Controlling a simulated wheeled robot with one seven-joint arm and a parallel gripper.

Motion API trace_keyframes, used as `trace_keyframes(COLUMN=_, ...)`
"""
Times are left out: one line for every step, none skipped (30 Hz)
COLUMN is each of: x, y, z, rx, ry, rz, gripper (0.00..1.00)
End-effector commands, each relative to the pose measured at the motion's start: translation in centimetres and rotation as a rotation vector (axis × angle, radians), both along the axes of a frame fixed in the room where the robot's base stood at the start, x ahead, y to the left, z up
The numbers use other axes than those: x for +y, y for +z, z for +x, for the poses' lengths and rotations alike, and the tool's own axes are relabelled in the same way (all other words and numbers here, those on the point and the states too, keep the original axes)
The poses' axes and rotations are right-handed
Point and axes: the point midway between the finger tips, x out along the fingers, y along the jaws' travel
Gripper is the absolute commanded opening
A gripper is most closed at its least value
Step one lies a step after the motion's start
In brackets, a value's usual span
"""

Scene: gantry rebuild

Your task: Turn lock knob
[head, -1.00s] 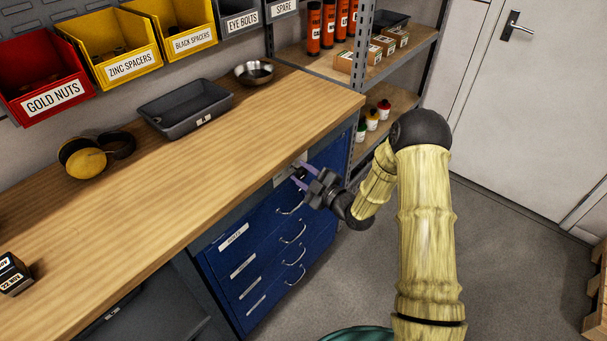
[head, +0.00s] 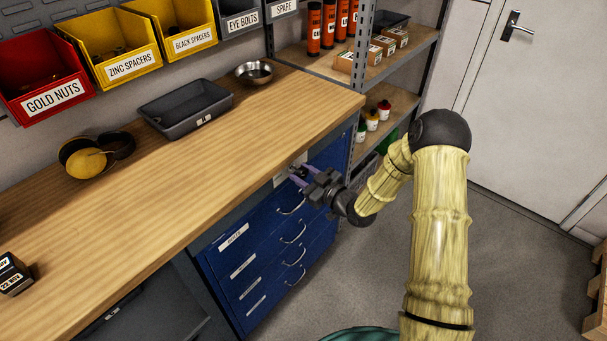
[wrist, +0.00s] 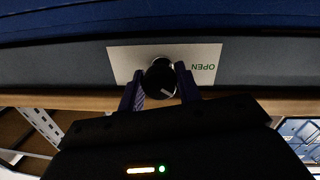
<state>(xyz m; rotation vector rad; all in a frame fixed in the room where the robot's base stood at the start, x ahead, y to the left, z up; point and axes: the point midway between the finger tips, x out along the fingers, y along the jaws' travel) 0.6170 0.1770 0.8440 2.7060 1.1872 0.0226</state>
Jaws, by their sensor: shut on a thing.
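The lock knob (wrist: 160,78) is a round black knob with a pale pointer line. It sits on a white plate (wrist: 120,62) marked OPEN, on the front of the cabinet under the bench top. In the wrist view, my gripper (wrist: 160,82) has one purple finger on each side of the knob and is shut on it. In the head view, my gripper (head: 296,178) is at the top of the blue drawer cabinet (head: 263,262), and its fingers and wrist hide most of the knob. The pointer line slants in the wrist view.
The wooden bench top (head: 200,170) lies just above the knob. Drawer handles (head: 293,233) stick out below my gripper. A shelf rack (head: 358,90) stands behind it on the right.

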Motion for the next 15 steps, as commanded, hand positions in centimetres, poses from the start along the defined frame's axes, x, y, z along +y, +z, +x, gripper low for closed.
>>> trace_keyframes(x=-0.15, y=0.05, z=0.03, rx=0.035, ry=-0.003, rz=0.027, gripper=0.11)
trace_keyframes(x=-0.11, y=0.05, z=0.02, rx=0.058, ry=-0.003, rz=0.045, gripper=0.11)
trace_keyframes(x=-0.11, y=0.04, z=0.0, rx=0.088, ry=-0.002, rz=0.067, gripper=0.11)
trace_keyframes(x=-0.13, y=0.03, z=0.01, rx=0.111, ry=-0.003, rz=0.085, gripper=0.11)
trace_keyframes(x=-0.16, y=0.05, z=0.01, rx=0.133, ry=-0.003, rz=0.102, gripper=0.11)
trace_keyframes(x=-0.14, y=0.05, z=0.01, rx=0.164, ry=-0.003, rz=0.127, gripper=0.11)
trace_keyframes(x=-0.13, y=0.06, z=0.01, rx=0.186, ry=-0.003, rz=0.144, gripper=0.11)
trace_keyframes(x=-0.13, y=0.07, z=0.01, rx=0.208, ry=-0.003, rz=0.161, gripper=0.11)
trace_keyframes(x=-0.15, y=0.1, z=0.02, rx=0.237, ry=-0.004, rz=0.185, gripper=0.11)
trace_keyframes(x=-0.15, y=0.11, z=0.03, rx=0.26, ry=-0.003, rz=0.201, gripper=0.11)
trace_keyframes(x=-0.15, y=0.11, z=0.02, rx=0.282, ry=-0.003, rz=0.219, gripper=0.11)
trace_keyframes(x=-0.14, y=0.12, z=0.03, rx=0.312, ry=-0.003, rz=0.242, gripper=0.11)
trace_keyframes(x=-0.14, y=0.11, z=0.03, rx=0.335, ry=-0.004, rz=0.26, gripper=0.11)
trace_keyframes(x=-0.15, y=0.1, z=0.03, rx=0.358, ry=-0.004, rz=0.278, gripper=0.11)
trace_keyframes(x=-0.15, y=0.1, z=0.03, rx=0.387, ry=-0.004, rz=0.301, gripper=0.11)
